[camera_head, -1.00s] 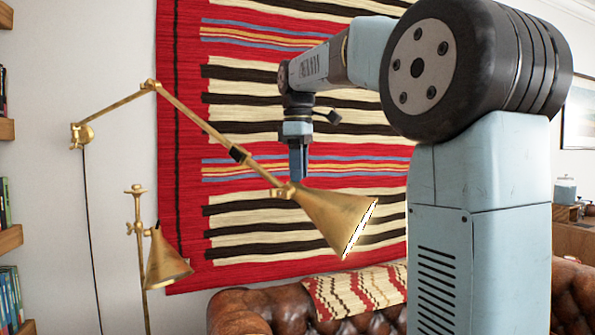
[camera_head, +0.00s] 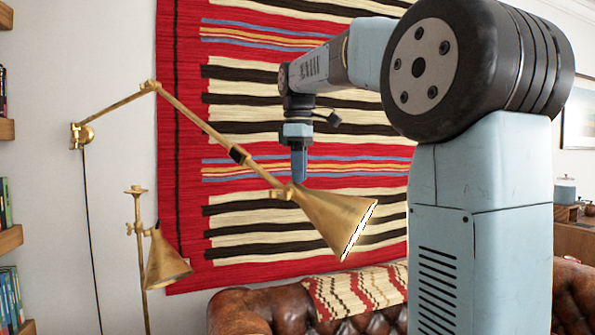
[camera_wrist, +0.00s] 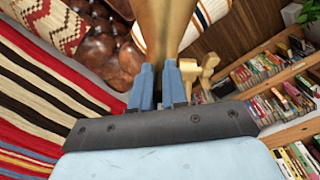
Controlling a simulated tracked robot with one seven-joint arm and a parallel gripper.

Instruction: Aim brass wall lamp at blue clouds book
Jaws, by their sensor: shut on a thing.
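The brass wall lamp (camera_head: 335,218) hangs on a jointed arm from the wall at the left, its cone shade pointing down and to the right with a lit rim. My gripper (camera_head: 299,180) points down at the narrow neck end of the shade. In the wrist view the brass shade (camera_wrist: 163,25) rises between the two blue fingers of my gripper (camera_wrist: 159,82), which are shut on its narrow end. I cannot make out a blue clouds book; books show on the shelves, but their covers are too small to read.
A second brass lamp (camera_head: 165,262) on a stand is below and left. A leather sofa (camera_head: 240,305) with a patterned throw (camera_head: 350,295) lies beneath. A striped rug (camera_head: 230,220) hangs behind. Bookshelves (camera_head: 8,240) are at the left edge and also show in the wrist view (camera_wrist: 280,120).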

